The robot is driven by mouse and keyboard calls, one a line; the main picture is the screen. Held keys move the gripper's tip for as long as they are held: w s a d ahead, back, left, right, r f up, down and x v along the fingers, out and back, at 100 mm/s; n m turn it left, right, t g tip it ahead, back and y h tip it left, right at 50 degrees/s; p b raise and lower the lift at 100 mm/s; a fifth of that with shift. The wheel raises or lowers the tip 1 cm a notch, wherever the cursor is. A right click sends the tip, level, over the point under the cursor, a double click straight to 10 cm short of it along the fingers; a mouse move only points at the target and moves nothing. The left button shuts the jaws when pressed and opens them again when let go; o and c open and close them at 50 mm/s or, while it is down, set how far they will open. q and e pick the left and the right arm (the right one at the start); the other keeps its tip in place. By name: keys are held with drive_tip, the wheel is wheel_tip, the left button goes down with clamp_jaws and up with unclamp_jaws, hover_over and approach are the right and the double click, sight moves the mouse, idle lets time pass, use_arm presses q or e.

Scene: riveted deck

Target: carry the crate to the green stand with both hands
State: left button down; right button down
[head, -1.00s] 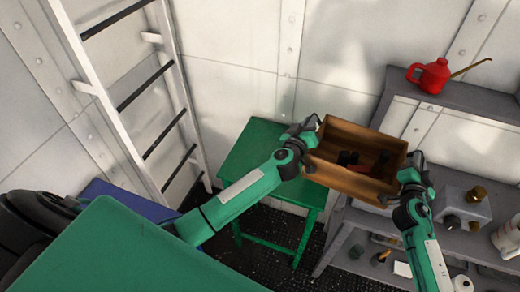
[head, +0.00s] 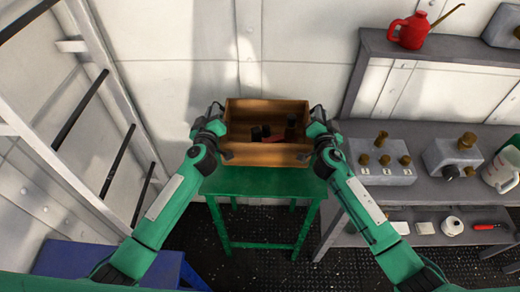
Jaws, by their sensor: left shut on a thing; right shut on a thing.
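The brown wooden crate (head: 268,155) is in the middle of the head view, level, with several dark items and a red item inside. My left gripper (head: 214,128) is shut on its left end. My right gripper (head: 319,132) is shut on its right end. The green stand (head: 262,183) shows under and in front of the crate. The crate hides the stand's far part, and I cannot tell whether the crate touches its top or hangs above it.
A grey shelf unit (head: 465,202) stands on the right with valve blocks (head: 382,170) and a white jug (head: 502,170). A red oil can (head: 411,30) is on its upper shelf. A ladder (head: 75,165) and a blue surface (head: 70,258) are on the left.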

drive_tip(key=shift+w+a, duration=0.15)
use_arm(q)
drive_tip(key=shift+w+a+r, duration=0.1)
drive_tip(key=shift+a, duration=0.4)
drive_tip(key=shift+d, duration=0.1)
